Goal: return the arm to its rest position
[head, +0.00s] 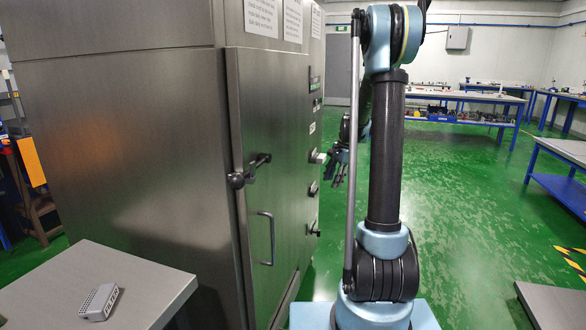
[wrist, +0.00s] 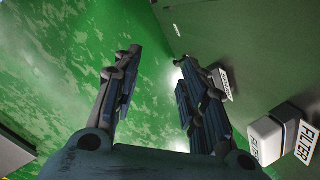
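My arm stands upright in the middle of the head view, bent at the top, with its lower links reaching down behind the front column. My gripper (head: 340,168) hangs beside the right face of the steel cabinet (head: 140,140), partly hidden by my own arm. In the wrist view the two fingers of my gripper (wrist: 157,62) are spread apart. Nothing is between them, and the green floor shows behind. I cannot tell exactly how far the fingers are from the cabinet panel.
A white block labelled FILTER (wrist: 280,135) sticks out from the panel on the wrist view's right. A grey vented box (head: 100,301) lies on the near-left table (head: 165,290). The cabinet door has a handle (head: 267,238). Green floor (head: 465,190) is open to the right.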

